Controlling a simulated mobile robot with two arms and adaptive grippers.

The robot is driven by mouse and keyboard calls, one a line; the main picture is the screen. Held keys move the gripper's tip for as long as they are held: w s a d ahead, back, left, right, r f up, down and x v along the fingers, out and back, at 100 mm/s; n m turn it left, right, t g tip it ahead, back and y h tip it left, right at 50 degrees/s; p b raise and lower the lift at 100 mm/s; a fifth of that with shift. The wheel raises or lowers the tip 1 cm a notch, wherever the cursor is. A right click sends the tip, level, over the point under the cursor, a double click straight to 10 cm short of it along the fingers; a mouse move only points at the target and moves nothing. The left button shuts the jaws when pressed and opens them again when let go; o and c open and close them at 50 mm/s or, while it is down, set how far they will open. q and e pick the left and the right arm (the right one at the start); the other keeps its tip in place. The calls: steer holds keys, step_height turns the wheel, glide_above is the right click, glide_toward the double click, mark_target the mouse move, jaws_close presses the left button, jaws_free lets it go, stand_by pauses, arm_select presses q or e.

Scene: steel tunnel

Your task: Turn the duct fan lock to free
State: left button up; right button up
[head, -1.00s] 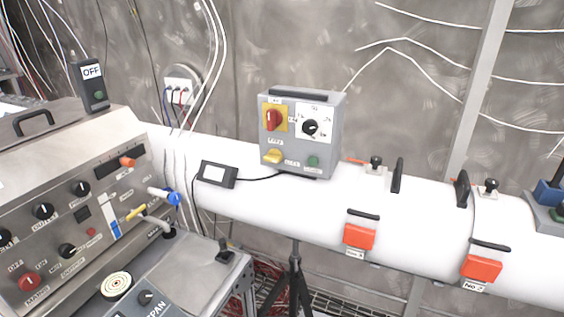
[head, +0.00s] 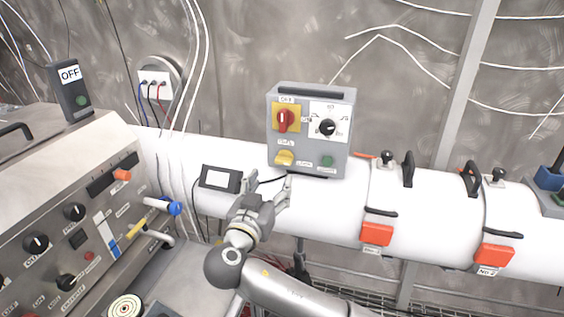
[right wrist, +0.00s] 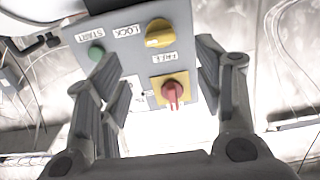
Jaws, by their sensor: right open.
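The duct fan box is a grey control box (head: 312,130) on top of the white duct. Its yellow lock knob (head: 284,158) sits low on the front face and also shows in the right wrist view (right wrist: 158,33). There, LOCK and FREE labels stand beside it; I cannot tell for sure which one it points to. My right gripper (head: 270,184) is open and empty, just below the box in the head view. In the right wrist view its fingers (right wrist: 158,62) stand apart on either side of the knob's line, touching nothing visible. My left gripper is out of view.
The box also carries a red switch (head: 285,118), a black dial (head: 327,127) and a green START button (head: 326,160). A small display (head: 220,179) sits left of my gripper. A steel console (head: 70,215) fills the left. Black handles (head: 408,169) rise from the duct (head: 340,205).

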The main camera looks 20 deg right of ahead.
mark_target(282, 163)
steer(key=p+x, duration=0.3)
steer(key=x, duration=0.5)
steer(key=shift+w+d, duration=0.25)
steer(key=shift+w, duration=0.05)
steer(key=shift+w+d, duration=0.2)
steer(key=shift+w, duration=0.2)
